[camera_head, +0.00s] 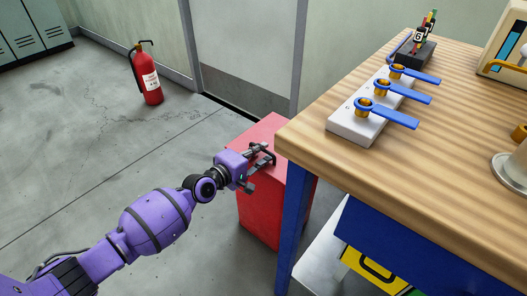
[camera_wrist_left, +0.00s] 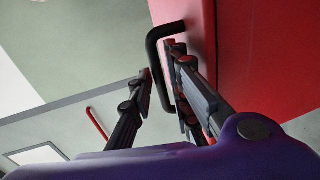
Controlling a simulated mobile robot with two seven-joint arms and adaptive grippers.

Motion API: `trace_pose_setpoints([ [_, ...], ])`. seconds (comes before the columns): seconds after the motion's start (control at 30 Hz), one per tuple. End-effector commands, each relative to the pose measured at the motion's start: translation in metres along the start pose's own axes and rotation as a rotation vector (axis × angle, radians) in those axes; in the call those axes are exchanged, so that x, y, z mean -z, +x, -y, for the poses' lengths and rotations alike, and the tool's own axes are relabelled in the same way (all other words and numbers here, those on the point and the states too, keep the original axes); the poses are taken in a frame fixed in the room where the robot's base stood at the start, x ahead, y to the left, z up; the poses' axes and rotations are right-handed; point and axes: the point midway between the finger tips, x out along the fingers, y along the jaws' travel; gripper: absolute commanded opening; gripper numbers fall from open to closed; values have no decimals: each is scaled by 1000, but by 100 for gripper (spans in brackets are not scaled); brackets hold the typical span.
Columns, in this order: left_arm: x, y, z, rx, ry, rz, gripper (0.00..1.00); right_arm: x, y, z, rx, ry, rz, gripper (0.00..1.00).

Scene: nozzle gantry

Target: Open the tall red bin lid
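The tall red bin (camera_head: 262,215) stands on the floor beside the left end of the wooden workbench. Its red lid (camera_head: 262,130) looks closed in the head view. My purple left arm reaches to the bin, and my left gripper (camera_head: 262,156) is at the lid's near side. In the left wrist view the red bin (camera_wrist_left: 262,60) fills the right side, with a black U-shaped handle (camera_wrist_left: 153,58) on it. My left gripper's fingers (camera_wrist_left: 160,85) are apart, with the handle's bar between them. I cannot tell whether they touch it. My right gripper is not in view.
The wooden workbench (camera_head: 450,175) with blue legs is close to the bin's right side. A white block (camera_head: 345,125) with several blue-handled valves sits on it. A red fire extinguisher (camera_head: 147,80) stands by the wall. The floor to the left is clear.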

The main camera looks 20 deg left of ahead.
Motion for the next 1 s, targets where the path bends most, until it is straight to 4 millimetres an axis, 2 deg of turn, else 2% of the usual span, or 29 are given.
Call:
trace_pose_setpoints([
  [0.13,0,13,1,0,1,0,17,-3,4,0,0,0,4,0],
  [0.43,0,15,0,1,2,0,17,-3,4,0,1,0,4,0],
  [0.57,0,15,0,0,2,0,0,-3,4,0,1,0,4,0],
  [1.0,0,15,-1,2,2,0,0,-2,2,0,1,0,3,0],
])
